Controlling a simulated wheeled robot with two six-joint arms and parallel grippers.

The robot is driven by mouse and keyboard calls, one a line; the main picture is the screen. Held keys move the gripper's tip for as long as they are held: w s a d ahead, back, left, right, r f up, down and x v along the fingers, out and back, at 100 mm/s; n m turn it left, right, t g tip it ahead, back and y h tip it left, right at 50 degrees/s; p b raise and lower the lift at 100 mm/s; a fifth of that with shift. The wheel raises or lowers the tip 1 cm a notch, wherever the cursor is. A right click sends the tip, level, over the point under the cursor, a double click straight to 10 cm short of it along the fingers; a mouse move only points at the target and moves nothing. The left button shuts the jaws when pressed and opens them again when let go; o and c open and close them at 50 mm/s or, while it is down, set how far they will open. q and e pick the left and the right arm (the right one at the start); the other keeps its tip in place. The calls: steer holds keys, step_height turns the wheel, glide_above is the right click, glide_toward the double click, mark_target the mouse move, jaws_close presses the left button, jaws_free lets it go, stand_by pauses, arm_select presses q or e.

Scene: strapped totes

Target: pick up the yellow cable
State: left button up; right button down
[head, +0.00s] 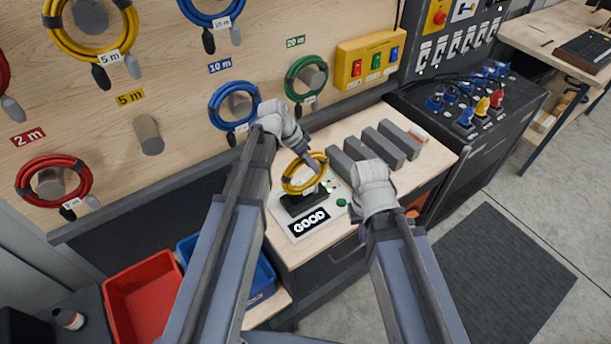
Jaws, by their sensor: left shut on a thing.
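A coiled yellow cable (287,185) is at the test device (280,212), above its black block. The device's display reads GOOD. My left gripper (312,160) comes from the upper left and is shut on the far side of this coil. Whether the coil still touches the block is unclear. Another yellow cable coil (65,42) hangs on a peg of the board at the upper left, with a white tag. My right gripper (364,236) is beside the device, to its right, apart from the coil. Its fingers are mostly hidden, so its opening does not show.
Blue (214,108), green (291,78) and red (24,178) coils hang on the board (180,60). An empty peg (148,135) is below the 5 m label. Several grey blocks (384,149) stand behind my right gripper. Red (142,300) and blue (264,280) bins are below left.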

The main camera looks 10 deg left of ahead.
arm_select(q)
jaws_close()
stand_by(0.8)
